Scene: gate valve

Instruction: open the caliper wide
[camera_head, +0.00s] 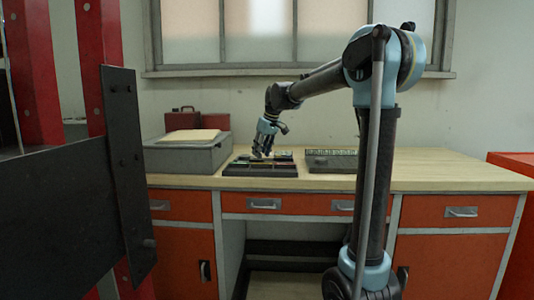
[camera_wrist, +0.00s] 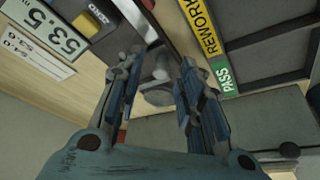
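In the head view, my gripper (camera_head: 263,150) points down over a dark sorting tray (camera_head: 260,171) on the workbench. In the wrist view, the two fingers of my gripper (camera_wrist: 158,72) stand apart, with a clear gap between them. A small grey rounded piece (camera_wrist: 160,92) shows in the gap, beyond the fingers; whether it is part of the caliper, I cannot tell. A dark object with a yellow patch (camera_wrist: 87,24) lies at upper left, partly behind the left finger. I cannot make out the caliper's jaws for certain in either view.
REWORK (camera_wrist: 200,28) and PASS (camera_wrist: 222,76) labels edge the dark tray. A grey box (camera_head: 187,155) stands left on the workbench (camera_head: 430,175); another dark tray (camera_head: 330,165) stands right.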

